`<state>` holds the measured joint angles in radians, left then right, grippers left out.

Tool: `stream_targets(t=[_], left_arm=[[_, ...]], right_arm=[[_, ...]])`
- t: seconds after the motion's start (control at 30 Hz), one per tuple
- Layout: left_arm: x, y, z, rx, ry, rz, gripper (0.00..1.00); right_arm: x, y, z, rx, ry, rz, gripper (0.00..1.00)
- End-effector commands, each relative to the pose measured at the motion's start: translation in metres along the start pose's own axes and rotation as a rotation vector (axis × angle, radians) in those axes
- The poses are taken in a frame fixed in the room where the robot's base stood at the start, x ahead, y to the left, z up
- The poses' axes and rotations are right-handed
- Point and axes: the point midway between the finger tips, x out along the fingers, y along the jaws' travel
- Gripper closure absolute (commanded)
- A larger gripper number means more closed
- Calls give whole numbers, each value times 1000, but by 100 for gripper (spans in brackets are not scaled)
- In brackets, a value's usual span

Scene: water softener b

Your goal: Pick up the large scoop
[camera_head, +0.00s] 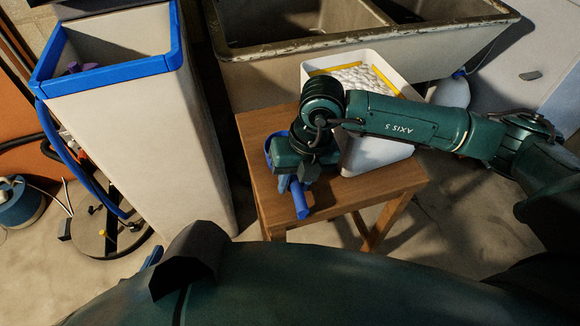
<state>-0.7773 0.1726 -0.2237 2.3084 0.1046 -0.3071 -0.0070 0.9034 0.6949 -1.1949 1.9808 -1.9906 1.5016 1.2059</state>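The large scoop (300,199) is blue and lies on the left part of a small wooden stool. Its handle points toward the front, and a piece of its blue rim shows at the left of my gripper. My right gripper (290,180) reaches in from the right and points down over the scoop, covering its middle. The fingers are mostly hidden by the wrist, so I cannot tell whether they are open or shut, or whether they touch the scoop. My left gripper is not in view.
The wooden stool (403,178) also bears a white tub (374,158) of white pellets, partly under my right forearm. A tall bin with a blue rim (110,78) stands at the left. A stone sink (285,72) is behind. A white jug (452,91) stands at the right.

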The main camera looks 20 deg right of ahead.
Motion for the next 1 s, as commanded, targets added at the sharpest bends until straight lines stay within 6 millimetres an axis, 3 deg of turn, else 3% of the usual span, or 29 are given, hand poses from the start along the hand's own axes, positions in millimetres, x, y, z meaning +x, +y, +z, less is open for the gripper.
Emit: stream_targets(t=[0.13, 0.47, 0.7, 0.87, 1.0], left_arm=[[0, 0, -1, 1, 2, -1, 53], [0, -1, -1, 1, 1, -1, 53], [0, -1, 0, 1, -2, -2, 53], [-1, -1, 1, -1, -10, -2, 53], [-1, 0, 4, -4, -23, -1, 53]], right_arm=[[0, 0, 0, -1, 0, 0, 73], [-1, 0, 0, -1, 0, 0, 100], [-2, 1, 0, -1, -1, 0, 100], [-21, 5, 1, -3, -4, 2, 100], [-49, 10, 1, -3, -6, 1, 100]])
